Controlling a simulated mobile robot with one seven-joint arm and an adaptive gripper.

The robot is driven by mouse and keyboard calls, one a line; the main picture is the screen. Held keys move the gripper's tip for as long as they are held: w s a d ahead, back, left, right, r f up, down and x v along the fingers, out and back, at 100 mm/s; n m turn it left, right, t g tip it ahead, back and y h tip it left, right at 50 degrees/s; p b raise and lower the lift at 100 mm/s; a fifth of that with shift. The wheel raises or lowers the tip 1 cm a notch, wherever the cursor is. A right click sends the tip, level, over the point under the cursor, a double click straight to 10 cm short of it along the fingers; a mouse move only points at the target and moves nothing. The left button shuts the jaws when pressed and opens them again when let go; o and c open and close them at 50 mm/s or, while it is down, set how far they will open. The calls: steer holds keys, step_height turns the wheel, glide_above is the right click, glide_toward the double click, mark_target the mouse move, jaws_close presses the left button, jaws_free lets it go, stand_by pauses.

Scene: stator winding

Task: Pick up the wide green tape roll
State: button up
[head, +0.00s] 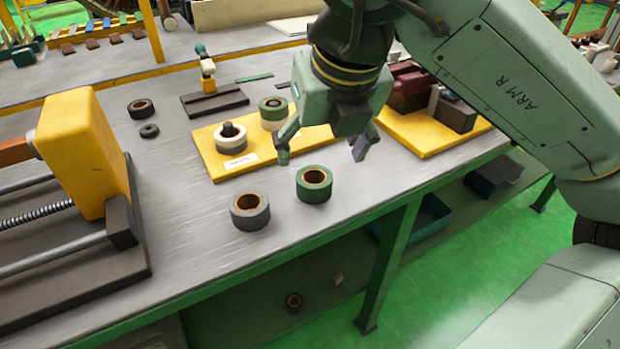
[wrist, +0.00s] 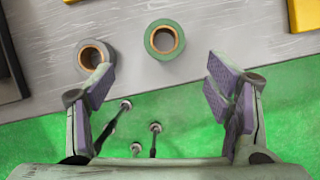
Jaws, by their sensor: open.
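The wide green tape roll (head: 314,194) lies flat on the grey bench near its front edge. It also shows in the wrist view (wrist: 148,42), with its brown core facing up. My gripper (head: 322,153) is open and empty above the bench, just behind the roll in the head view. In the wrist view my gripper (wrist: 160,88) has its purple pads spread wide, and the green roll is beyond the fingertips, roughly between them. The fingers appear apart from the roll. A second green roll (head: 273,115) stands on the yellow board.
A grey tape roll (head: 249,219) is close on the left of the green roll; it also shows in the wrist view (wrist: 84,60). The yellow board (head: 213,160) bears a white roll (head: 230,143). A yellow-blocked winding fixture (head: 80,150) stands left. Bench right of the roll is clear.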

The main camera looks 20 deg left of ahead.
glide_toward(315, 178)
steer(key=f, duration=0.1)
steer(key=s+f, duration=0.1)
steer(key=shift+a+f, duration=0.15)
steer(key=shift+f, duration=0.15)
steer(key=shift+w+p+x, duration=0.15)
steer(key=shift+p+x, duration=0.3)
steer(key=shift+x, duration=0.9)
steer(key=shift+w+p+x, duration=0.1)
steer(key=shift+p+x, duration=0.3)
steer(key=shift+x, duration=0.9)
steer(key=shift+r, duration=0.1)
steer(key=shift+c, duration=0.2)
steer(key=c, duration=1.2)
